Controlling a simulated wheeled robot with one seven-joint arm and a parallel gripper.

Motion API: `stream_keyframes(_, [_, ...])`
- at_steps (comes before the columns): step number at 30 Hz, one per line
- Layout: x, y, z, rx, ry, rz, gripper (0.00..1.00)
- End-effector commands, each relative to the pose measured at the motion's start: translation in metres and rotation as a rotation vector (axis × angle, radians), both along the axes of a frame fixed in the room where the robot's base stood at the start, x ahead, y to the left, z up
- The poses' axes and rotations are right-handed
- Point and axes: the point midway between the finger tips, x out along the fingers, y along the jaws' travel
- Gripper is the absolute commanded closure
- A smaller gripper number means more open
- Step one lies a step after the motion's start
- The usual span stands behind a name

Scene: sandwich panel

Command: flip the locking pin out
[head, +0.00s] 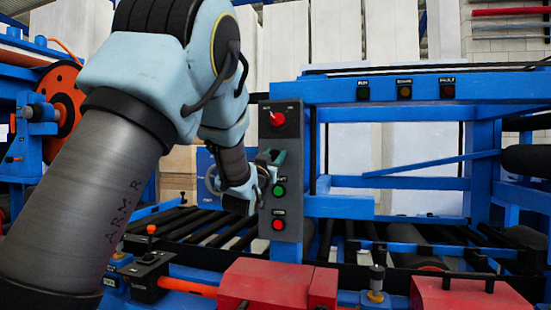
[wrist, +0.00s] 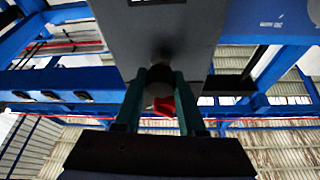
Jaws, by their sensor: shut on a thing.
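My gripper (head: 272,158) is at the upright grey control panel (head: 289,150), level with its middle, in the head view. A red piece (wrist: 165,106) shows between the fingers. In the head view the part held is hidden by my gripper and wrist.
The panel carries a red switch (head: 277,118), a green button (head: 279,191) and a red button (head: 278,224). A blue frame (head: 400,90) stands to the right. Rollers (head: 200,225) lie behind my wrist. Red housings (head: 268,285) stand in front, low down.

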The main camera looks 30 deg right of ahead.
Motion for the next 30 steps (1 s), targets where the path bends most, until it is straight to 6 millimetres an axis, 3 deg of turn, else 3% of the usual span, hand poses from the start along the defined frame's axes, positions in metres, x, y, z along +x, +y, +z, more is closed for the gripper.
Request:
stream_keyframes(6, [-0.015,0.014,-0.003,-0.003,0.000,-0.001,1.00])
stream_keyframes(16, [-0.018,0.015,-0.002,0.002,0.002,-0.003,1.00])
stream_keyframes(17, [-0.018,0.015,-0.002,0.002,0.002,-0.003,0.60])
stream_keyframes(24, [-0.017,0.015,-0.001,0.001,0.001,-0.002,0.33])
stream_keyframes(30, [-0.017,0.015,-0.001,0.000,0.001,-0.001,0.31])
